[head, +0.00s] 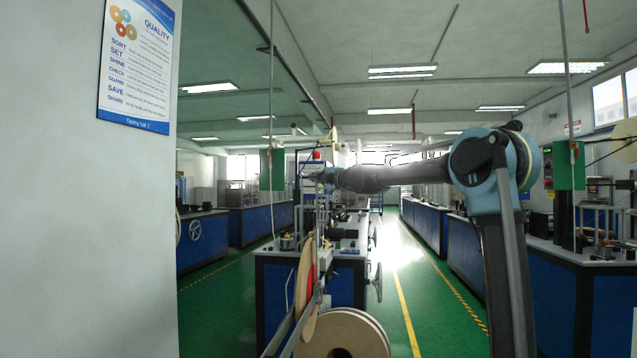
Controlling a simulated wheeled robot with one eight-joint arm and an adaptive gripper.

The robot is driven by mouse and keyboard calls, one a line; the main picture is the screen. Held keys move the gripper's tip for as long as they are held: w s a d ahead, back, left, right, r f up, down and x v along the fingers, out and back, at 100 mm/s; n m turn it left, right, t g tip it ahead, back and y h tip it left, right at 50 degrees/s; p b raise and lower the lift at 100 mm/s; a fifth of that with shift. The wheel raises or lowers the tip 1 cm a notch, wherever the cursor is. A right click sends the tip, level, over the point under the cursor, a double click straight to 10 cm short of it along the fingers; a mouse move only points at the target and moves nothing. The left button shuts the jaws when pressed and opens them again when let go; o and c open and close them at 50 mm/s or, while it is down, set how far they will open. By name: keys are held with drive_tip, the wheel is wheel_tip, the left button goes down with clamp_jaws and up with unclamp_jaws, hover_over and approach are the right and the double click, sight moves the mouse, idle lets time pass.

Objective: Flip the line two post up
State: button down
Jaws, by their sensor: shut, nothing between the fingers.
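My arm reaches from the right across the middle of the head view, and my gripper (318,177) is at its far left end. It is small here, looks shut and holds nothing. It is in front of the upper part of the central blue machine bench (337,285), near thin upright rods and posts (300,205) on that bench. I cannot tell which of these is the line two post, nor whether it is up or down. I cannot tell whether my gripper touches anything.
Large tape reels (343,335) stand in front of the bench, with a reel seen edge-on (305,275) beside them. A white wall with a quality poster (139,62) closes the left. More blue benches (425,225) line the right. A green aisle with a yellow line (405,300) is clear.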

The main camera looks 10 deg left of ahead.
drive_tip(key=v, duration=1)
drive_tip(key=shift+s+r, duration=0.35)
drive_tip(key=shift+s, duration=0.1)
